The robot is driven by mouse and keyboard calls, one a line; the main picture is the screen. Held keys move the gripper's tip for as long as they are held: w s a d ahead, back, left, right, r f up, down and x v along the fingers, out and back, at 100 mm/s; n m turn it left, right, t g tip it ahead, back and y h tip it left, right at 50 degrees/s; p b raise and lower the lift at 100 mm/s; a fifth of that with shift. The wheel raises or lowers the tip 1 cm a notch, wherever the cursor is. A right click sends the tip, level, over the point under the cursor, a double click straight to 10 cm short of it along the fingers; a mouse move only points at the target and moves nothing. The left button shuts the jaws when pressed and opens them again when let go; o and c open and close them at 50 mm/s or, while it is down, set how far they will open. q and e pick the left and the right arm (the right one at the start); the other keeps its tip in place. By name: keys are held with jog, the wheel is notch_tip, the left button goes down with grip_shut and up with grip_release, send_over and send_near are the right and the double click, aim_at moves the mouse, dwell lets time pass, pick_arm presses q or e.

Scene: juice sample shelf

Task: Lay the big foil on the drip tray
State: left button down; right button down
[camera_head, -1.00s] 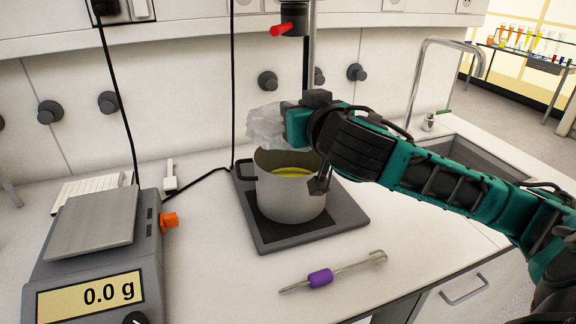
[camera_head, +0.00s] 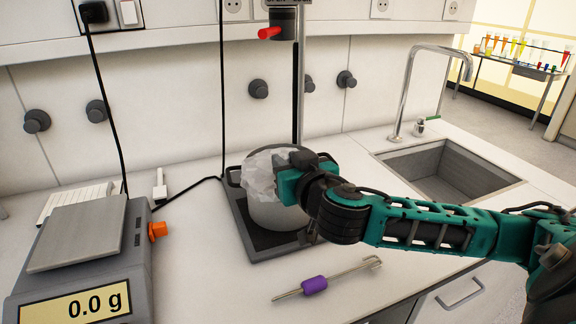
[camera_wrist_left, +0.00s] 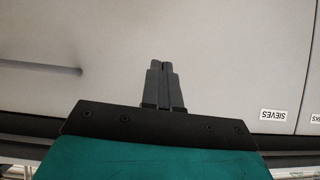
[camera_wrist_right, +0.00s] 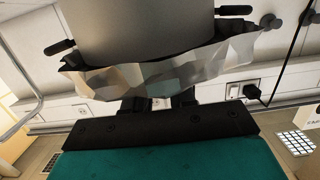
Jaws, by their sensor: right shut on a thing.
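The big foil (camera_head: 260,177) is a crumpled silvery sheet. My right gripper (camera_head: 297,168) is shut on it, at the upper front of the grey pot (camera_head: 275,216). In the right wrist view the foil (camera_wrist_right: 165,78) spreads beyond the fingers, with the pot (camera_wrist_right: 140,30) behind it. I cannot tell whether they touch. The pot stands on a flat dark grey base (camera_head: 250,242); I cannot tell whether this is the drip tray. The foil and gripper hide the pot's contents. My left gripper (camera_wrist_left: 162,68) is shut and empty, in front of light drawer fronts.
A scale (camera_head: 80,262) reading 0.0 g stands at the left. A purple-handled tool (camera_head: 314,285) lies on the bench in front of the base. A pole with a red-levered part (camera_head: 282,28) rises behind the pot. The sink (camera_head: 440,175) is at the right.

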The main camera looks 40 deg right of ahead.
jog(key=shift+f, duration=0.1)
jog(key=shift+f, duration=0.25)
jog(key=c, duration=0.9)
grip_release()
jog(key=shift+r, duration=0.1)
